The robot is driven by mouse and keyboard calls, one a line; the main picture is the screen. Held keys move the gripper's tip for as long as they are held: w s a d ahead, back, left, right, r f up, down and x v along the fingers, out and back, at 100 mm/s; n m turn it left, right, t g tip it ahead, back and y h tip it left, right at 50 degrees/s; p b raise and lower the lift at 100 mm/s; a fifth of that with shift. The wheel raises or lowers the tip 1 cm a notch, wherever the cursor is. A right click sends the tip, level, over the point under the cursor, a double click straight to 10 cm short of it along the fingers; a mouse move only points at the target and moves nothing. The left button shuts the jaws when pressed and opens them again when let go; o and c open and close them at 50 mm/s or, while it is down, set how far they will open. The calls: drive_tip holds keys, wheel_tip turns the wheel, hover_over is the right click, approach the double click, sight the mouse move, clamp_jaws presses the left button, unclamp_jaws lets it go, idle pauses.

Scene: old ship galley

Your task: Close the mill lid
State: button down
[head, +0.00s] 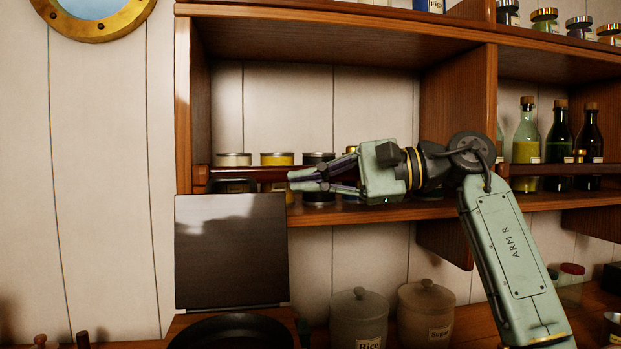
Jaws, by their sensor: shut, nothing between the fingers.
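A dark, square, flat panel (230,252) stands upright at the lower left in the head view, and it looks like the raised mill lid. Below it is a wooden body (178,326) with a round black bowl-like part (232,333), cut off by the picture's bottom edge. The hinge is not clear to see. My gripper (297,180) is shut and empty. It points left in front of the shelf, above and to the right of the panel's top edge, apart from it as far as I can tell.
A wooden shelf (350,211) holds several tins behind my gripper. Lidded jars of rice (358,318) and sugar (427,312) stand right of the panel. Bottles (526,135) stand on the right shelf.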

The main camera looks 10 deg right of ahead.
drive_tip(key=p+x, duration=0.1)
drive_tip(key=x, duration=0.5)
drive_tip(key=shift+w+a, duration=0.2)
drive_tip(key=shift+a, duration=0.1)
drive_tip(key=shift+f, duration=0.1)
drive_tip(key=shift+s+a, duration=0.15)
